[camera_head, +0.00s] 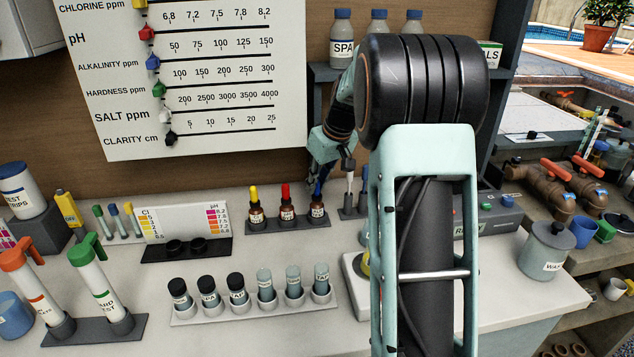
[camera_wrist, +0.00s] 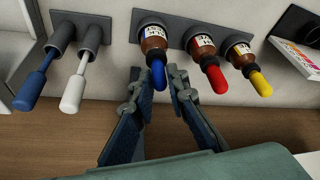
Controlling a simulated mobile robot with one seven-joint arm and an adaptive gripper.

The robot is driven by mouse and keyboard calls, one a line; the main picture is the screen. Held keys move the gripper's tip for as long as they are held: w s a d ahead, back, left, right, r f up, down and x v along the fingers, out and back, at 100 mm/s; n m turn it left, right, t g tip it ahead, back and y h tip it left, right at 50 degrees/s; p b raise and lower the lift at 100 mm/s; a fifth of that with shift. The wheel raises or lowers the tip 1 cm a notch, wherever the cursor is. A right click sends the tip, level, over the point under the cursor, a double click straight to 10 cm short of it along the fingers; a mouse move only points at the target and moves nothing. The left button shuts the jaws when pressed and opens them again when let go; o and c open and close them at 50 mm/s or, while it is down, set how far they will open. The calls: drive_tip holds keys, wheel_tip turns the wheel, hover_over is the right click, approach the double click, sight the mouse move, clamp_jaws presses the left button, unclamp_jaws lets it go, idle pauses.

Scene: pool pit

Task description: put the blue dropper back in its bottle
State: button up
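The blue dropper (camera_wrist: 158,76) shows its blue bulb at the mouth of its brown bottle (camera_wrist: 153,38) in the wrist view; it appears seated in it. In the head view the blue dropper's bottle (camera_head: 318,211) stands upright at the right end of the dark rack, with the blue bulb above its neck. My gripper (camera_wrist: 155,78) is open, its two fingertips apart. In the wrist view the blue bulb shows in the gap between them, with no clear contact. My gripper (camera_head: 322,178) hangs just above the blue bottle in the head view.
The red dropper bottle (camera_head: 287,214) and yellow dropper bottle (camera_head: 256,215) share the rack (camera_head: 270,226). A blue-handled tool (camera_wrist: 32,88) and a white-handled tool (camera_wrist: 74,90) stand in holders beside it. A rack of capped vials (camera_head: 252,306) lies in front. Bare counter separates the racks.

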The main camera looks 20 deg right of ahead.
drive_tip(key=shift+f, duration=0.2)
drive_tip(key=o, duration=0.7)
drive_tip(key=shift+r, duration=0.1)
drive_tip(key=shift+r+p, duration=2.4)
drive_tip(key=shift+r, duration=1.1)
